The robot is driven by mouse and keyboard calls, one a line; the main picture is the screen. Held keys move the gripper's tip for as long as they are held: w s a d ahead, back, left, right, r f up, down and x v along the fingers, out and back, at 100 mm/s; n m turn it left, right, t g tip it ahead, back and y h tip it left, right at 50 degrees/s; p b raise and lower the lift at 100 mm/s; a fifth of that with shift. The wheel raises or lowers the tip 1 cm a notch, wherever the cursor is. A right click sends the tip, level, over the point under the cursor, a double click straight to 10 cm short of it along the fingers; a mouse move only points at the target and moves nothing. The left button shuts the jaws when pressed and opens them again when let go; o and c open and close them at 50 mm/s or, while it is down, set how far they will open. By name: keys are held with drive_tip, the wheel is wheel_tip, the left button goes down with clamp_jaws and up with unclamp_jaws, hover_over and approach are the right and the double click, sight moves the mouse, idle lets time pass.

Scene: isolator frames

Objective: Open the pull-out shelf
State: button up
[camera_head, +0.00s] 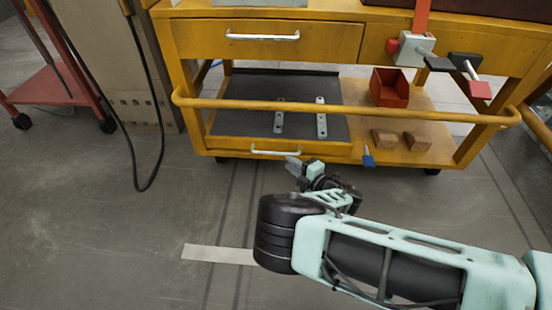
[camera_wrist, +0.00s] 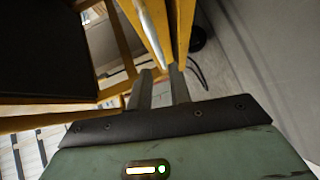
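The pull-out shelf is a black-surfaced tray (camera_head: 240,110) in the lower level of a yellow wooden cart. A pale metal bar handle (camera_head: 275,152) runs along its front edge. The shelf looks pushed in, flush with the cart's front. My gripper (camera_head: 294,165) is just below and in front of the handle's right end. In the wrist view the two fingers of my gripper (camera_wrist: 160,82) stand apart with nothing held. The handle (camera_wrist: 151,30) appears there just beyond the fingertips, in line with the gap. I cannot tell whether they touch. The shelf's dark surface (camera_wrist: 45,45) fills the upper left.
A yellow rail (camera_head: 350,110) crosses the cart's front above the shelf. An upper drawer with its own handle (camera_head: 262,37) is above. A red bin (camera_head: 389,88) and wooden blocks (camera_head: 417,141) sit right of the shelf. Grey floor (camera_head: 120,220) in front is clear.

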sight(276, 153)
drive_tip(key=b+x, duration=0.4)
drive_tip(key=x, duration=0.4)
drive_tip(key=shift+w+a, duration=0.1)
drive_tip(key=shift+w, duration=0.05)
clamp_jaws()
